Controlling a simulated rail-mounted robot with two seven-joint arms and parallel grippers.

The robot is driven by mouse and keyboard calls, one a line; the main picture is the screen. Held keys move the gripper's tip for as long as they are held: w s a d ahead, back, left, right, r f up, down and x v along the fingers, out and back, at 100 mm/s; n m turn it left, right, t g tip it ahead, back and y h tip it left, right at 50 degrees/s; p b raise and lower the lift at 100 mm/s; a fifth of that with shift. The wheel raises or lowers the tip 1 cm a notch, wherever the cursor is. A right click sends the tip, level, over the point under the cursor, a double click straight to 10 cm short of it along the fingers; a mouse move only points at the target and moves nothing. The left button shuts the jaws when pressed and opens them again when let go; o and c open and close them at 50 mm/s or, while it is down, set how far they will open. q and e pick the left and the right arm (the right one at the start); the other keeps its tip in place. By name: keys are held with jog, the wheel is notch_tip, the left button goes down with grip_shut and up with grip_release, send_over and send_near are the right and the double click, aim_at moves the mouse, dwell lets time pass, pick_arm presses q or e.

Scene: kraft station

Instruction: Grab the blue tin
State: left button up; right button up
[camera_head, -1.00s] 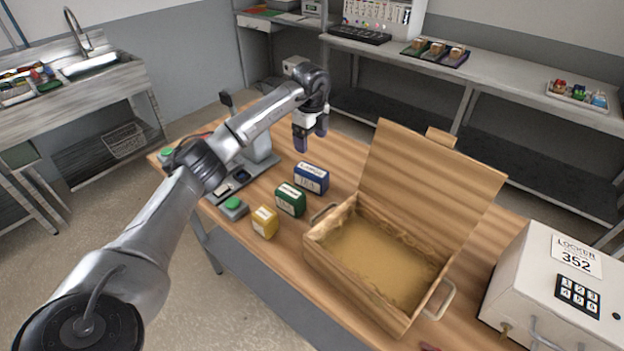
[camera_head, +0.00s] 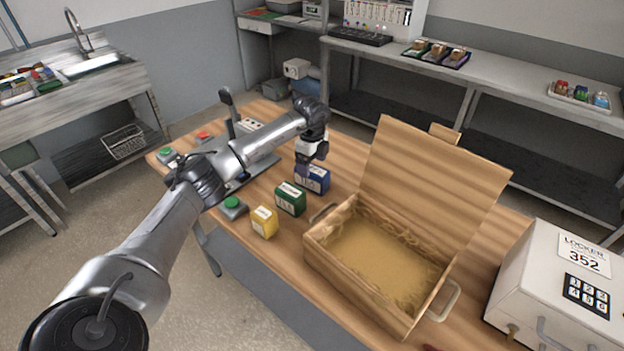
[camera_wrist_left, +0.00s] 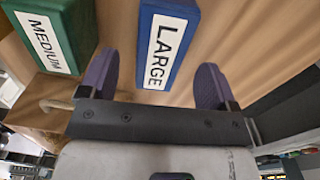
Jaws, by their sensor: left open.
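The blue tin (camera_head: 319,183) stands on the wooden table, at the far end of a row with the green tin (camera_head: 290,199) and the yellow tin (camera_head: 264,222). My left gripper (camera_head: 311,166) is open just above the blue tin and hides part of its top. In the left wrist view, the blue tin (camera_wrist_left: 166,45), labelled LARGE, lies between the lines of the two open fingers (camera_wrist_left: 157,82). The fingers look short of gripping it. The green tin, labelled MEDIUM, is at the left there (camera_wrist_left: 42,40). My right gripper is not in view.
An open wooden box (camera_head: 375,255) with a raised lid stands right of the tins. A white locker (camera_head: 555,275) is at the far right. A green button (camera_head: 232,203) and a station with a lever stand left of the tins, near my arm.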

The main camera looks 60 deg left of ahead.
aim_at(312, 168)
pick_arm(q)
notch_tip(312, 168, down, 5)
jog(key=shift+r+b, duration=0.2)
jog(key=shift+b, duration=0.35)
jog(key=shift+r, duration=0.1)
jog(key=c, duration=1.1)
